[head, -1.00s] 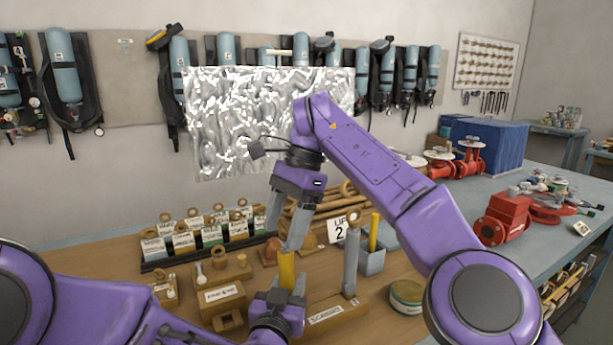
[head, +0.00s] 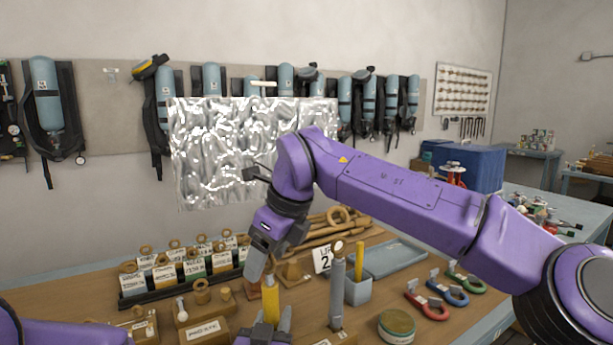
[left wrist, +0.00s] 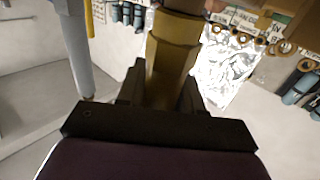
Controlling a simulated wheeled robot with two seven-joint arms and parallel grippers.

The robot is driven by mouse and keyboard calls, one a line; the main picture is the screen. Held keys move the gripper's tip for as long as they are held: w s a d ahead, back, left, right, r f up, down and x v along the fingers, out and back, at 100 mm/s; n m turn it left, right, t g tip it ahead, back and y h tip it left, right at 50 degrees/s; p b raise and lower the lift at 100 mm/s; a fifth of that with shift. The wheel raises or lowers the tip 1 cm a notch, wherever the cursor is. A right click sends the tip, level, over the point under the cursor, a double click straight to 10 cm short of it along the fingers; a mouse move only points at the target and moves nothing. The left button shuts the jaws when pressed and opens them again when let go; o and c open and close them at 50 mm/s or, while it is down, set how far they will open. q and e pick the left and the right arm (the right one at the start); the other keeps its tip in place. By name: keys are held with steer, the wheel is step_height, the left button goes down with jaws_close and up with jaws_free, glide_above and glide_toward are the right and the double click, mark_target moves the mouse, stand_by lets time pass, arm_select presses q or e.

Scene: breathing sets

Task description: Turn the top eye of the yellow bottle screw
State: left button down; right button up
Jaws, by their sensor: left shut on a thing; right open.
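The yellow bottle screw (head: 271,302) stands upright at the front middle of the bench in the head view. My left gripper (head: 268,326) is shut on its body low down. In the left wrist view the faceted yellow body (left wrist: 171,58) rises between the left gripper's dark fingers (left wrist: 160,92). My right gripper (head: 258,272) is open and points down at the top of the bottle screw. The right fingers cover the top eye in the head view, so I cannot tell whether they touch it.
A grey bottle screw (head: 338,292) stands upright just to the right. Behind it is a grey-blue bin (head: 358,290) with a yellow rod. A round tin (head: 396,326), colored shackles (head: 447,292) and a blue tray (head: 398,258) lie to the right. Labelled wooden blocks (head: 205,330) stand left.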

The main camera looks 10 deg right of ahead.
steer(key=m+t+h, duration=0.1)
steer(key=m, duration=0.2)
steer(key=m+h, duration=0.1)
steer(key=m, duration=0.3)
steer(key=shift+t, duration=0.4)
steer(key=v, duration=1.1)
step_height(320, 180, up, 5)
steer(key=n+t+y, duration=0.1)
steer(key=n+y, duration=0.4)
steer(key=n, duration=2)
glide_above(275, 253)
steer(key=w+d, duration=0.2)
steer(key=w, duration=0.2)
steer(key=w+d+f+n+y, duration=0.1)
steer(key=w+d+f, duration=0.2)
steer(key=w+d, duration=0.1)
steer(key=shift+w+d+n, duration=0.15)
steer(key=shift+d+n, duration=0.05)
steer(key=shift+n, duration=0.2)
